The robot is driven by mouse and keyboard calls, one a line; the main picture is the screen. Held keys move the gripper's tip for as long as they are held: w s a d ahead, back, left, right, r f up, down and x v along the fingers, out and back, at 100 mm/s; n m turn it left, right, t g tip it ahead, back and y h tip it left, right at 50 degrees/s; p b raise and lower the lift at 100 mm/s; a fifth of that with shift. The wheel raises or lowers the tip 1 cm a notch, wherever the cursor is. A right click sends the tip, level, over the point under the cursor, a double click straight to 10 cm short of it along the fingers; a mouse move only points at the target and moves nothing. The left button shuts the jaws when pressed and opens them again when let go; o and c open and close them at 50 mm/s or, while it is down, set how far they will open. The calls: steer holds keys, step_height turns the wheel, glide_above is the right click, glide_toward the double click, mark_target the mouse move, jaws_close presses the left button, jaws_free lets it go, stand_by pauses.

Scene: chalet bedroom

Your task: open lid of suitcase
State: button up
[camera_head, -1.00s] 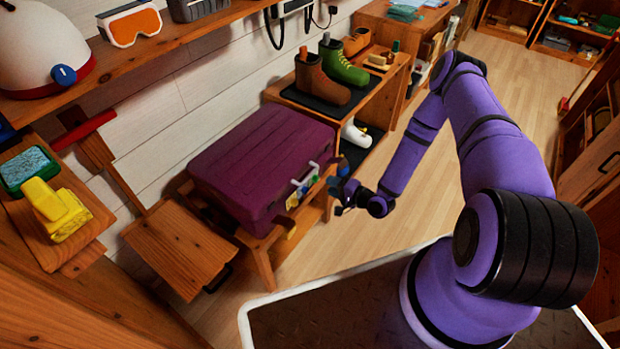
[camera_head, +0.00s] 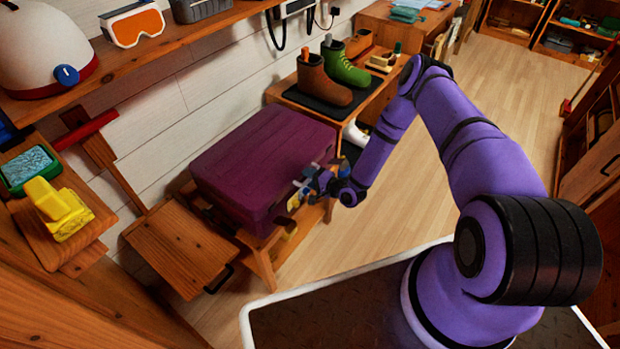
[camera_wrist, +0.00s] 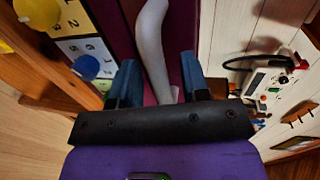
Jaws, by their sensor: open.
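The suitcase (camera_head: 262,165) is a purple box with its lid down, lying on a low wooden rack against the wall. Its light grey handle (camera_wrist: 154,50) shows in the wrist view, running between the two blue fingers of my gripper (camera_wrist: 158,82). The fingers are apart, one on each side of the handle, with gaps visible. In the head view my gripper (camera_head: 312,183) is at the suitcase's front right side and hides most of the handle. A tag panel with numbers and yellow and blue round knobs (camera_wrist: 85,67) is beside the handle in the wrist view.
A shelf with goggles (camera_head: 132,24) hangs above. The floor (camera_head: 425,180) to the right is clear.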

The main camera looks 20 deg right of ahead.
jaws_close()
steer(key=shift+r, duration=0.1)
